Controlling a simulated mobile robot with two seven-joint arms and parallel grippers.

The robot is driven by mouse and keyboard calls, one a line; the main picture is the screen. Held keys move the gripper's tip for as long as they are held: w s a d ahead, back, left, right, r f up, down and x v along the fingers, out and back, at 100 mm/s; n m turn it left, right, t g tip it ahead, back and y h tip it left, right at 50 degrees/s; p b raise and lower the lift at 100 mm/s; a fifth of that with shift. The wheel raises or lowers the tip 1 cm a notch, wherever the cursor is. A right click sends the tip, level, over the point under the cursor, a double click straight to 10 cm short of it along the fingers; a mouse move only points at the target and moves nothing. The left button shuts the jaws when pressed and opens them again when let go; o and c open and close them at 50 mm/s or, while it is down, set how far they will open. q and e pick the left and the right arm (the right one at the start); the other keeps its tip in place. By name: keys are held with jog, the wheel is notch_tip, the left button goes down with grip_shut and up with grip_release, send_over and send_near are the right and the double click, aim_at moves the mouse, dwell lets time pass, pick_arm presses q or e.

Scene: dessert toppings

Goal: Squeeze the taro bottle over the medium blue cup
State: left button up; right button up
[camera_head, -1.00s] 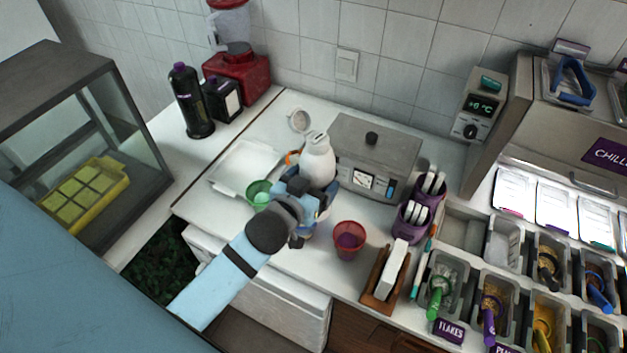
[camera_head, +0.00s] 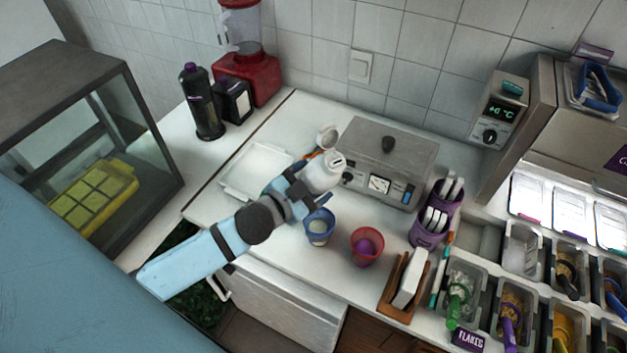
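A white bottle (camera_head: 318,174) is in my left gripper (camera_head: 303,190), its top leaning to the right. I cannot read a label on it. The gripper is shut around its side, with the fingertips partly hidden. The blue cup (camera_head: 319,228) stands upright on the counter just below and in front of the gripper, with pale contents inside. The bottle is above and behind this cup, its top not over the cup. My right gripper is not in view.
A grey appliance (camera_head: 390,150) stands behind the bottle. A white tray (camera_head: 240,190) lies to the left. A small white round container (camera_head: 327,137) sits behind the bottle.

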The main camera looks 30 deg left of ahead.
pick_arm(q)
jog(key=shift+w+a+f+m+b, duration=0.15)
jog(key=shift+a+m+b, duration=0.1)
jog(key=shift+m+b, duration=0.15)
jog(key=a+f+m+b, duration=0.1)
jog(key=b, duration=0.1)
jog(key=a+f+m+b, duration=0.1)
jog(key=b, duration=0.1)
jog(key=w+a+f+m+b, duration=0.1)
jog(key=m, duration=0.1)
jog(key=shift+a+t+y+b, duration=0.3)
jog(key=shift+a+t+b, duration=0.1)
jog(key=r+m+t, duration=0.1)
jog(key=m, duration=0.4)
jog(key=a+r+m+t+b, duration=0.1)
jog(key=m, duration=0.4)
jog(key=a+r+m+b, duration=0.1)
jog(key=m, duration=0.4)
jog(key=shift+w+a+r+m+t, duration=0.2)
jog(key=shift+w+a+m+t, duration=0.05)
jog(key=shift+w+m+t, duration=0.15)
jog(key=shift+s+d+f+m+h+b, duration=0.2)
jog(key=shift+d+m+h, duration=0.25)
jog(key=shift+m, duration=0.4)
jog(key=shift+s+d+f+m+h+b, duration=0.15)
jog(key=shift+d+m+h, duration=0.1)
jog(key=shift+d+m, duration=0.45)
jog(key=shift+a, duration=0.15)
